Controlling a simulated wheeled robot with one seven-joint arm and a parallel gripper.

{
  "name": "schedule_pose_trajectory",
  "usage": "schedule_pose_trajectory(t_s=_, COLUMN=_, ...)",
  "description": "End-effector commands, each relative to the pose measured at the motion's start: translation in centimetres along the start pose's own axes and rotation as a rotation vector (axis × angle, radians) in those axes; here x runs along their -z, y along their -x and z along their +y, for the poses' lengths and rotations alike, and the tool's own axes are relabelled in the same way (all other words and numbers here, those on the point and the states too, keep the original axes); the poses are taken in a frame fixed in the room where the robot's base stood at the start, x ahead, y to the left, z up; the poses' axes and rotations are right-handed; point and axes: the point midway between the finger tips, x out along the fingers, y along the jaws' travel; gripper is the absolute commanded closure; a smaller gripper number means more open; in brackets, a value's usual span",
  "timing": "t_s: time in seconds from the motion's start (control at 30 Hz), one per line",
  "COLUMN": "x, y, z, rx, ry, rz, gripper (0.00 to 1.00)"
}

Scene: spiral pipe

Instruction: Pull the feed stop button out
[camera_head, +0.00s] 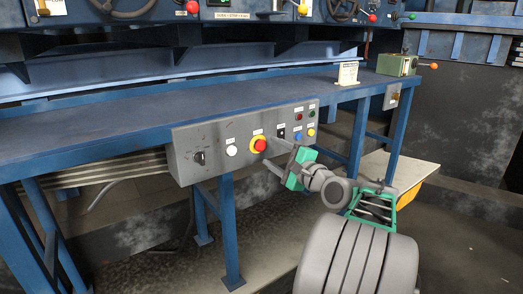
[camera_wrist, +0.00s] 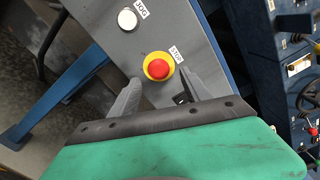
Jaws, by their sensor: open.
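The feed stop button (camera_head: 259,145) is a red mushroom knob on a yellow ring, on the front of a grey control box (camera_head: 188,137). In the wrist view the red knob (camera_wrist: 159,70) shows near the middle, with a small white label beside it. My gripper (camera_wrist: 160,80) is open, with one grey finger on each side of the button. The fingertips reach about level with the ring in the picture; I cannot tell whether they touch it. In the head view my gripper (camera_head: 269,152) comes at the button from the right. Nothing is held.
A white button (camera_head: 231,151) and a black rotary switch (camera_head: 199,158) sit left of the stop button. The blue bench (camera_head: 120,115) runs above and behind the box.

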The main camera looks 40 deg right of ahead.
Motion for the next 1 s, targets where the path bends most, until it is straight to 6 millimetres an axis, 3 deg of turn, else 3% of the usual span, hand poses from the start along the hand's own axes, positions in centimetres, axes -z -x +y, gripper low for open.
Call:
schedule_pose_trajectory(t_s=0.1, x=-0.1, y=-2.6, z=0.5, rx=-0.003, ry=0.003, rz=-0.007, gripper=0.44)
schedule_pose_trajectory(t_s=0.23, x=-0.1, y=-4.4, z=0.3, rx=-0.003, ry=0.002, rz=-0.004, gripper=0.44)
schedule_pose_trajectory(t_s=0.57, x=0.1, y=-4.9, z=0.0, rx=0.0, ry=0.001, rz=0.002, gripper=0.45)
schedule_pose_trajectory(t_s=1.0, x=0.1, y=-4.8, z=0.0, rx=0.0, ry=0.001, rz=0.003, gripper=0.81)
